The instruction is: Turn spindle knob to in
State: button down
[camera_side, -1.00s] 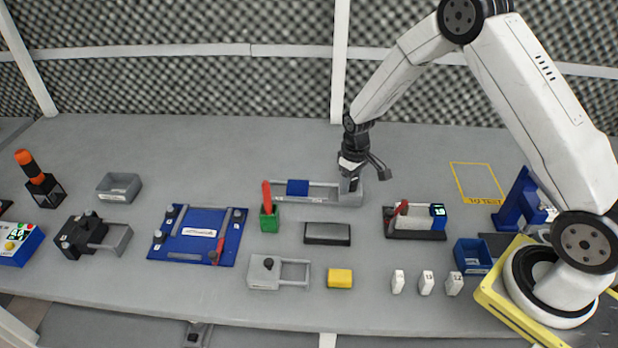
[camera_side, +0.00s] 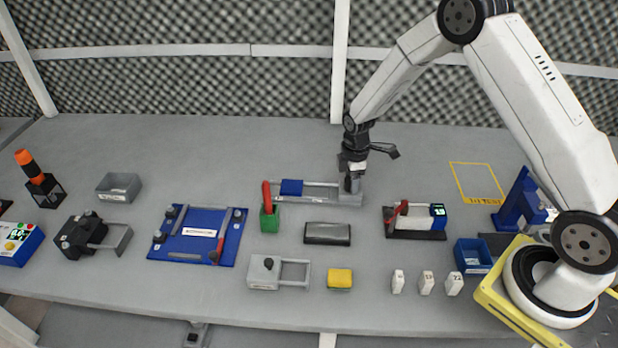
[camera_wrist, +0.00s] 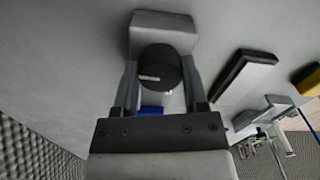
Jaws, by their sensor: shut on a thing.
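The spindle knob (camera_wrist: 160,62) is round and black with a white line, which points left in the wrist view. It stands on a grey end block (camera_wrist: 160,24). My gripper (camera_side: 350,183) points down at the right end of the grey slide fixture (camera_side: 322,198), its two fingers closed on opposite sides of the knob. A blue carriage (camera_side: 291,187) sits on the rails near the fixture's left end. It also shows partly in the wrist view (camera_wrist: 151,110), behind the gripper. In the side view the fingers hide the knob.
A green holder with a red-handled tool (camera_side: 269,217) stands close to the fixture's left end. A dark grey block (camera_side: 327,233) lies in front, and a red-handled device with a display (camera_side: 415,220) is to the right. The bench behind the fixture is clear.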

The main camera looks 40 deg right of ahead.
jog(key=n, duration=0.4)
jog(key=shift+n, duration=0.3)
jog(key=n, duration=0.5)
jog(key=shift+n, duration=0.3)
jog(key=n, duration=0.8)
jog(key=shift+n, duration=0.4)
jog(key=shift+c, duration=0.6)
grip_release()
jog(key=shift+r, duration=3.95)
